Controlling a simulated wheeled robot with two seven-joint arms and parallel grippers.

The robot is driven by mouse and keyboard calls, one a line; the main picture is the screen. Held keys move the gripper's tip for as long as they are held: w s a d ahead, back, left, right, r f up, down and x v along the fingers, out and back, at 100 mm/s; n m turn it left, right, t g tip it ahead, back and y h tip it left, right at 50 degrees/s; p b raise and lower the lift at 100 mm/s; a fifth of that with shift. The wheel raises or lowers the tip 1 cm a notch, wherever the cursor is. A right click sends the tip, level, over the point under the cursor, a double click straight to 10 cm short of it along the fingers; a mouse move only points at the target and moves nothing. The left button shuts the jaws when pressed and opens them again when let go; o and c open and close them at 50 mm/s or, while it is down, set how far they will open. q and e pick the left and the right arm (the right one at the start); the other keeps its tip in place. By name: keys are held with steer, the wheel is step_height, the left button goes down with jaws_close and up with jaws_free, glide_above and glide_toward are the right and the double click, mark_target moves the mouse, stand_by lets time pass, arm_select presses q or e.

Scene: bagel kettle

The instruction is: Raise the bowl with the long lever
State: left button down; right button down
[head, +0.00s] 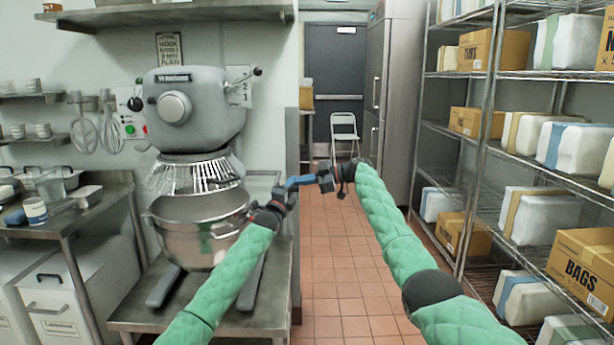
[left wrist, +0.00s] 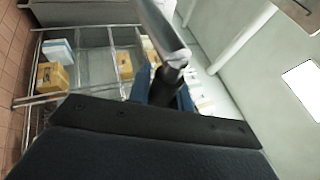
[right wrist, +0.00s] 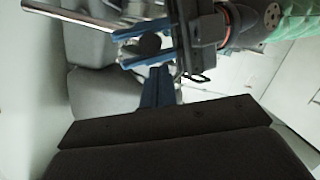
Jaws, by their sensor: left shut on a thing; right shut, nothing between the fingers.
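The grey mixer (head: 188,108) stands at the left in the head view, with its steel bowl (head: 195,238) below the wire guard (head: 195,175). The long lever's metal rod (left wrist: 160,28) ends in a black grip (left wrist: 172,76). My left gripper (head: 284,188) is shut on that grip, to the right of the bowl. In the right wrist view its blue fingers sit around the dark grip (right wrist: 148,43), and the rod (right wrist: 70,16) runs left. My right gripper (head: 300,181) is shut and empty, close to the left gripper. Whether they touch is unclear.
A steel stand (head: 190,318) carries the mixer. A side table (head: 60,218) with jars and a scoop is at the left. Wire shelves (head: 478,150) with boxes line the right. The tiled aisle (head: 325,260) between is clear, with a folding chair (head: 344,128) at the back.

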steer(key=shift+w+f, duration=0.2)
steer(key=shift+f, duration=0.25)
steer(key=shift+f, duration=0.1)
arm_select(q)
steer(key=shift+r, duration=0.2)
arm_select(e)
steer(key=shift+s+f+n, duration=0.15)
steer(key=shift+f+n, duration=0.15)
steer(key=shift+f, duration=0.5)
arm_select(q)
steer(key=c, duration=1.3)
jaws_free()
steer(key=shift+f, duration=0.15)
